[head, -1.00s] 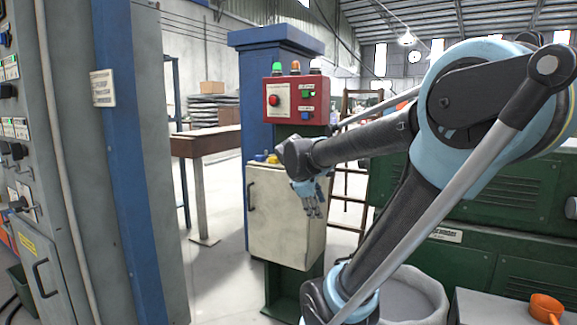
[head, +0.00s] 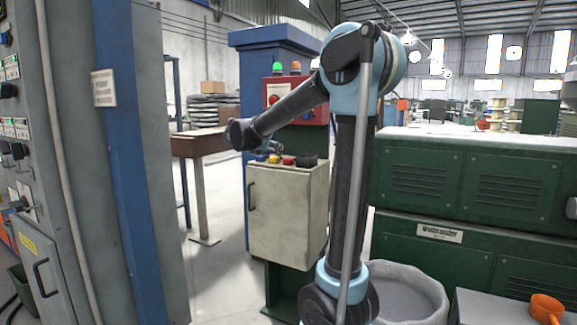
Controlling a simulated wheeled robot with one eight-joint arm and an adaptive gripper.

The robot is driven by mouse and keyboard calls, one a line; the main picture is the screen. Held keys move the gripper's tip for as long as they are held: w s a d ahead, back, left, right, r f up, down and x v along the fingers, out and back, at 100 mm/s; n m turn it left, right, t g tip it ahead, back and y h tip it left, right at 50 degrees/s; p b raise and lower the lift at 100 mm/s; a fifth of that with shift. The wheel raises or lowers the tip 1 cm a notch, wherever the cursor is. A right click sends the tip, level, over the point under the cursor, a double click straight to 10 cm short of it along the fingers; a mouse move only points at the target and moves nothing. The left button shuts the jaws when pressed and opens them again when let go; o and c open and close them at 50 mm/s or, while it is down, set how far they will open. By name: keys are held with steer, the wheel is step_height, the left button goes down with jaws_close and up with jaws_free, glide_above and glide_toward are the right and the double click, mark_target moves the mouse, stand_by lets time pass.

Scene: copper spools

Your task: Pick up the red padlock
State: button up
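A small red item (head: 289,160), which looks like the red padlock, sits on top of the cream cabinet (head: 290,215). It is too small to make out its shape. Yellow items (head: 273,159) are to its left and a dark round item (head: 307,160) is to its right. My gripper (head: 272,147) is just above the left part of the cabinet top, up and to the left of the red item. It is small and partly hidden by my arm, so its fingers do not show clearly. I cannot tell whether it touches anything.
A red control box (head: 318,104) with lamps stands behind the cabinet top. A blue column (head: 275,55) rises behind it. A brown table (head: 200,143) is to the left. Green machines (head: 470,185) and an orange scoop (head: 546,308) are at the right.

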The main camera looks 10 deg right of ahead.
mark_target(291, 161)
steer(key=x, duration=1.6)
steer(key=shift+d+f, duration=0.15)
steer(key=c, duration=0.9)
